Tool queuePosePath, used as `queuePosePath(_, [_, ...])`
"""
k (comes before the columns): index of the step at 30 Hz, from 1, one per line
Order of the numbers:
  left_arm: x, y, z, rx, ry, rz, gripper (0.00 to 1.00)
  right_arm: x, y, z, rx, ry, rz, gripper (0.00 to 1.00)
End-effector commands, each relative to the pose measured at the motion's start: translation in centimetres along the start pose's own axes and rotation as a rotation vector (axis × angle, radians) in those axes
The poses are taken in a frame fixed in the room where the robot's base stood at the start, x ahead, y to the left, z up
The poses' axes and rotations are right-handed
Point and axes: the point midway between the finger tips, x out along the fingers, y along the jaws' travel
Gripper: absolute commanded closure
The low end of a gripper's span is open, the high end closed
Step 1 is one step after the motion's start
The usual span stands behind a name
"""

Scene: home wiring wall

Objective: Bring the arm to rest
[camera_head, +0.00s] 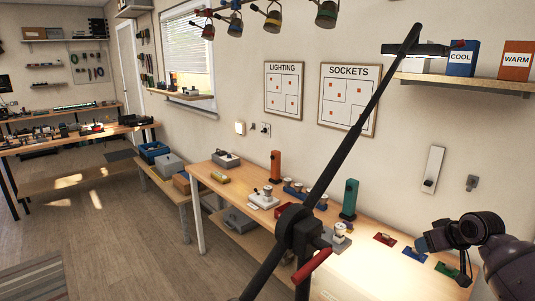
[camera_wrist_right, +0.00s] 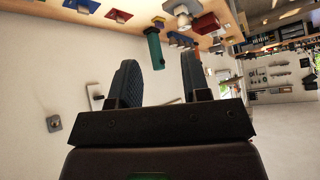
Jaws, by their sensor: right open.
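My right arm comes in from the lower right in the head view. Its gripper (camera_head: 432,240) is over the right part of the workbench (camera_head: 357,268), near the wall. In the right wrist view the two dark fingers (camera_wrist_right: 160,82) stand apart with nothing between them. The wall and the bench edge show beyond them, turned over. My left arm and gripper are not in view.
A black boom stand (camera_head: 343,157) with a red handle crosses the foreground. Small red (camera_head: 385,239), blue (camera_head: 414,253) and green (camera_head: 446,269) pieces lie by the right gripper. A green cylinder (camera_head: 349,199) stands farther left. A shelf (camera_head: 465,83) hangs above.

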Motion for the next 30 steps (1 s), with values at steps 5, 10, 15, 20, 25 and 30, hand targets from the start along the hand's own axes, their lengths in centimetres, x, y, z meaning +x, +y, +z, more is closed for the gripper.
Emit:
queuePosePath(5, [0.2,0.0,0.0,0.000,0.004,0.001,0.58,5.0,-3.4,9.7,-0.020,0.021,0.027,0.57])
queuePosePath(10, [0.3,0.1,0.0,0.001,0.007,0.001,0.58,7.2,-7.0,17.9,-0.037,0.066,0.052,0.57])
queuePosePath(15, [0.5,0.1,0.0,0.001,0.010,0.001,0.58,7.5,-11.1,25.2,-0.046,0.123,0.075,0.57])
queuePosePath(20, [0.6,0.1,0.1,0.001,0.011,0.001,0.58,6.2,-14.9,31.0,-0.047,0.188,0.104,0.57])
queuePosePath(25, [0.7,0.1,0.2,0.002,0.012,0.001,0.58,3.8,-18.4,35.3,-0.047,0.259,0.146,0.57])
queuePosePath(30, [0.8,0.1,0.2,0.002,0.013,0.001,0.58,1.8,-20.5,37.4,-0.050,0.308,0.181,0.57])
